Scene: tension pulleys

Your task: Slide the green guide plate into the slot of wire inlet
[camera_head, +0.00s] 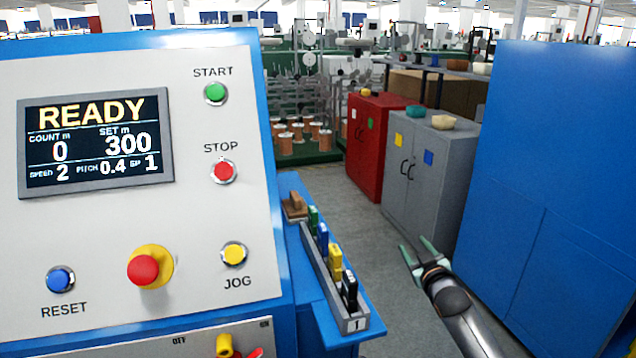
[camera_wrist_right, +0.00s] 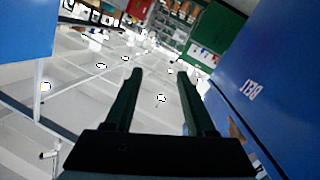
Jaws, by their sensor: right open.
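A small green plate (camera_head: 314,219) stands upright in a grey rack (camera_head: 352,324) on the blue side shelf, in a row with blue, yellow and black plates. I take it to be the green guide plate. My right gripper (camera_head: 419,251) is open and empty over the aisle, to the right of the rack and apart from it. Its two fingers show spread with nothing between them in the right wrist view (camera_wrist_right: 160,88). My left gripper is not in view. I cannot make out the wire inlet or its slot.
A control panel (camera_head: 120,225) with a READY screen and buttons fills the left. A brown block (camera_head: 294,207) sits behind the rack. Grey (camera_head: 432,180) and red (camera_head: 372,140) cabinets stand at the back; a large blue cabinet (camera_head: 555,170) is at right. The aisle between is clear.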

